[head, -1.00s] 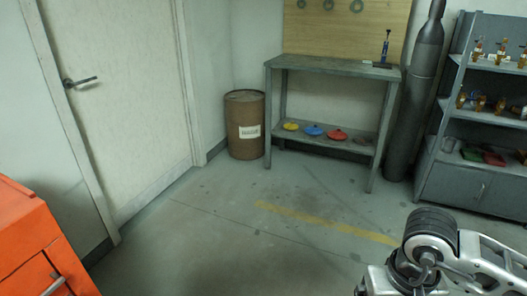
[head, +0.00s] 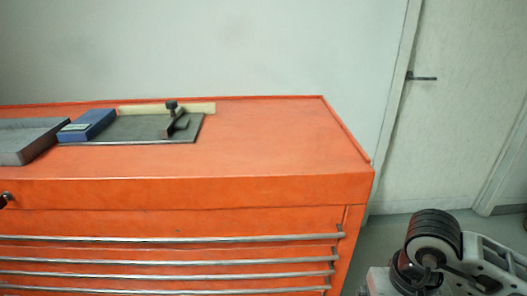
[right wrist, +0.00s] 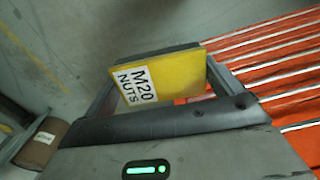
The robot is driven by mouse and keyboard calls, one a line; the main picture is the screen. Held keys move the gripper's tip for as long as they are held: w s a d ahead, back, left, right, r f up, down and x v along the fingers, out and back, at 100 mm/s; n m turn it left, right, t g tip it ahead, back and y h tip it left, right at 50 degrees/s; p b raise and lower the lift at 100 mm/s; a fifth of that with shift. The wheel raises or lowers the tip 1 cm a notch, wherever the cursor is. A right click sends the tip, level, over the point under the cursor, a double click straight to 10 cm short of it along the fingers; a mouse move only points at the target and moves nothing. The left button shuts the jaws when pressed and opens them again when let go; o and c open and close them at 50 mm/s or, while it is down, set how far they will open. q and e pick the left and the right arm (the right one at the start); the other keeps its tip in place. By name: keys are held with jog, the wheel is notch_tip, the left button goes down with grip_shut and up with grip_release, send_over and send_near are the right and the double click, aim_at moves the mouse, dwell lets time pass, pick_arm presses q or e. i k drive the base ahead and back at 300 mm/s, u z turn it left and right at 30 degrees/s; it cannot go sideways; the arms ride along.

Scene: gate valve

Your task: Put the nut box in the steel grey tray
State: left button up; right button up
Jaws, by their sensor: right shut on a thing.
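The nut box (right wrist: 185,78) is yellow with a white label reading "M20 NUTS". In the right wrist view it sits between the fingers of my right gripper (right wrist: 160,75), which is shut on it. The floor and orange drawer fronts show beyond it. In the head view only a part of my right arm shows at the lower right; the gripper and the box are out of that frame. The steel grey tray (head: 28,138) lies on top of the orange chest at the far left, cut by the frame edge. Its visible inside looks empty. My left gripper is not in view.
The orange tool chest (head: 270,140) has a bare top on its right half. A blue box (head: 88,122) lies just right of the tray, beside a dark plate (head: 120,130) bearing a black-knobbed fixture (head: 173,118). A door (head: 465,100) stands at the right.

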aim_at(25, 144)
jog(key=u, duration=2.15)
